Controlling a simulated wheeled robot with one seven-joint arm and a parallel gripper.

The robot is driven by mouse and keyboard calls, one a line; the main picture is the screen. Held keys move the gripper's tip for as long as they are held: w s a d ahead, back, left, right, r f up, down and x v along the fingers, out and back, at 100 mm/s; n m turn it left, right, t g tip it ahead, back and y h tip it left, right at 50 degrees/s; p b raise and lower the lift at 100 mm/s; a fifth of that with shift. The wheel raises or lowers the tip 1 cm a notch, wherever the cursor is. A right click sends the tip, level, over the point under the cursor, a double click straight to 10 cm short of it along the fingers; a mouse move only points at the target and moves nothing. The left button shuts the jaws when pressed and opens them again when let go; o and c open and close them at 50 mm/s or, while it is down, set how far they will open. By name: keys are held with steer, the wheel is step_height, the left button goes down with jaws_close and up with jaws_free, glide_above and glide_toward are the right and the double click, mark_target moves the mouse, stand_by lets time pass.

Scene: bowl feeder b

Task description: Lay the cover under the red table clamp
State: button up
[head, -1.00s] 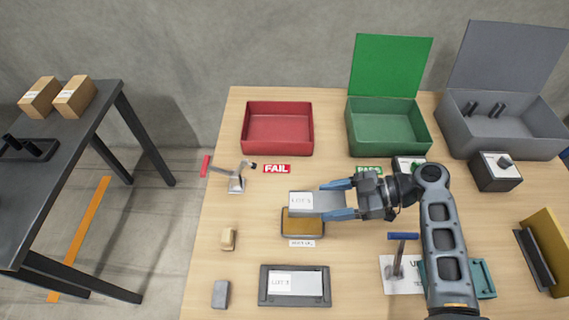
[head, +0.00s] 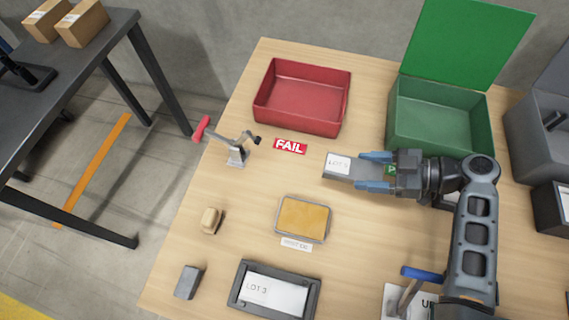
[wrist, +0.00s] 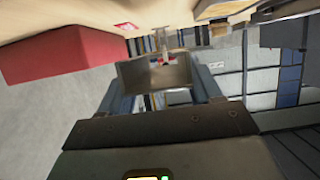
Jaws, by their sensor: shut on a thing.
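The cover (head: 340,165) is a grey piece with a white LOT label, held level above the table, right of the FAIL label. My gripper (head: 374,171) is shut on its right end. In the wrist view the cover (wrist: 155,75) shows a hollow grey side between my fingers. The red table clamp (head: 237,153) stands on the table's left part, its red handle (head: 202,128) sticking out to the left past the table edge. Its black-tipped arm points right. The cover is to the right of the clamp, apart from it. The clamp also shows small in the wrist view (wrist: 161,40).
A red bin (head: 303,128) and a lidded green bin (head: 440,145) stand behind. An amber-topped tray (head: 302,219), a dark LOT 3 tray (head: 238,291), a tan block (head: 211,220) and a grey block (head: 188,282) lie in front. The wood between the clamp and the amber tray is clear.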

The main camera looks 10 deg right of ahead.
steer(key=shift+w+f, duration=0.2)
steer(key=shift+f, duration=0.1)
steer(key=w+a, duration=0.2)
steer(key=a, duration=0.3)
steer(key=w+a+p, duration=0.1)
steer(key=w+a, duration=0.1)
steer(key=a, duration=0.4)
steer(key=w+a+p, duration=0.1)
steer(key=w+a, duration=0.1)
steer(key=a, duration=0.3)
steer(key=shift+w+a, duration=0.15)
steer(key=shift+w, duration=0.2)
steer(key=shift+f, duration=1.7)
